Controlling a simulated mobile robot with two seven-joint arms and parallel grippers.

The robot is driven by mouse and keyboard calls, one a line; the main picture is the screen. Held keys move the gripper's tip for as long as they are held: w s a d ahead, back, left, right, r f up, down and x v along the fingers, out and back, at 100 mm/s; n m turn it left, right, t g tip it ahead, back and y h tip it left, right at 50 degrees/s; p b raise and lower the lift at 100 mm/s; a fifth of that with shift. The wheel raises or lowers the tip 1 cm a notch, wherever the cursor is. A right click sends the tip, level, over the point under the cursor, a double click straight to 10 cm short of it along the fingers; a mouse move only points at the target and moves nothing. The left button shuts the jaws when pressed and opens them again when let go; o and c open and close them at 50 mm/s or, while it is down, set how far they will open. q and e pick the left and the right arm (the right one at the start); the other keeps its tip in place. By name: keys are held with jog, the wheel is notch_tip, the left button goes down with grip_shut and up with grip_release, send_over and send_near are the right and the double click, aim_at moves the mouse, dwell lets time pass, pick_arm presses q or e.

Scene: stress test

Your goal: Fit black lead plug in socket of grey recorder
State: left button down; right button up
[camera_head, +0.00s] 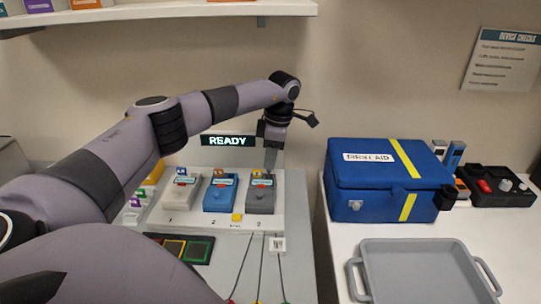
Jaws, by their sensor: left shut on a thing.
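The grey recorder (260,199) sits at the right end of a white sloped stand (182,217), above the number 3. Its label faces up; its socket is too small to make out. My left gripper (270,160) reaches over from the left and points down at the recorder's back edge. It is shut on a small dark piece, apparently the black lead plug, mostly hidden by the fingers. I cannot tell whether the plug touches the recorder. My right gripper is not in view.
A blue recorder (219,198) stands close on the left. Thin dark leads (261,262) run down the bench in front. Right of a gap are a blue first aid case (375,190) and grey tray (418,277).

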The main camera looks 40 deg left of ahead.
pick_arm(q)
jog(key=shift+f, duration=0.5)
jog(key=shift+r, duration=0.1)
jog(key=shift+f+b, duration=0.35)
jog(key=shift+f, duration=0.85)
dwell(2.0)
jog(key=c, duration=1.4)
grip_release()
jog(key=shift+o, duration=0.2)
jog(key=shift+r, duration=0.15)
